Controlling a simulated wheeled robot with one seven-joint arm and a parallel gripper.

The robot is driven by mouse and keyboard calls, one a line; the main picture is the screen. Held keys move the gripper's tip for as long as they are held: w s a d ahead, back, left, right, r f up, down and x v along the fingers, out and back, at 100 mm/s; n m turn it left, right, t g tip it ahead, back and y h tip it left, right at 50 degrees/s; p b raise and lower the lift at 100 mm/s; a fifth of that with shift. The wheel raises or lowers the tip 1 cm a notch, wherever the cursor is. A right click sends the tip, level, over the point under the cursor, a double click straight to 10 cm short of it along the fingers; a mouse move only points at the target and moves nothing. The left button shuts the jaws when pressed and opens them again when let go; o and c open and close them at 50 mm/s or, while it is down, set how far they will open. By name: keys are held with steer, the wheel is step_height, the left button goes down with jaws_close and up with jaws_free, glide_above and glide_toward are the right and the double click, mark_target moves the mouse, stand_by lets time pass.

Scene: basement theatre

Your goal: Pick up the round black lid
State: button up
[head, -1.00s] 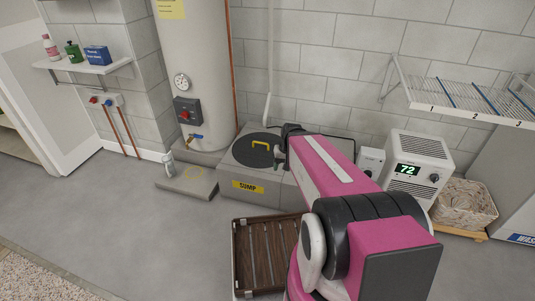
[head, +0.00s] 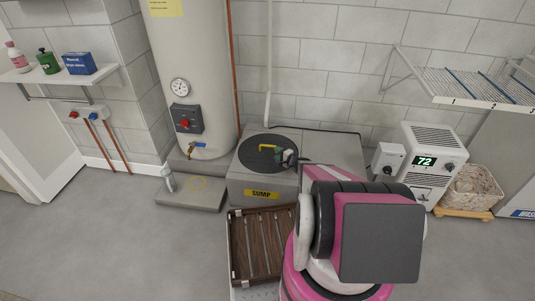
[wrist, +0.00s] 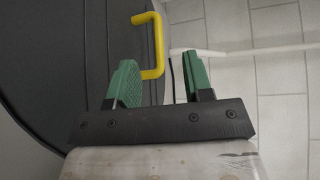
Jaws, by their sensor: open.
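The round black lid (head: 255,160) lies flat on top of the grey sump box (head: 258,182), with a yellow handle (head: 268,146) standing up from it. In the wrist view the dark lid (wrist: 60,60) fills the left side and its yellow handle (wrist: 157,45) is at the top middle. My gripper (head: 291,156) is over the right part of the lid in the head view. In the wrist view my gripper (wrist: 157,82) is open, with green finger pads apart and nothing held. The handle appears just beyond the fingertips, nearer the left finger; the exact gap is unclear.
A tall tank (head: 190,80) stands left behind the box, with a low grey slab (head: 192,192) before it. A slatted brown rack (head: 258,245) is in front. A wire shelf (head: 485,85) hangs above.

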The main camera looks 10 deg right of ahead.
mark_target(267, 146)
steer(key=shift+w+d+f+m+t+h, duration=0.45)
steer(key=shift+w+d+f, duration=0.35)
steer(key=shift+d, duration=0.2)
steer(key=shift+w+f, duration=0.15)
steer(key=shift+w, duration=0.15)
steer(key=x, duration=0.4)
steer(key=shift+a, duration=0.3)
steer(key=shift+w+a, duration=0.6)
steer(key=x, duration=0.4)
steer(key=shift+a, duration=0.1)
steer(key=shift+s, duration=0.1)
jaws_close()
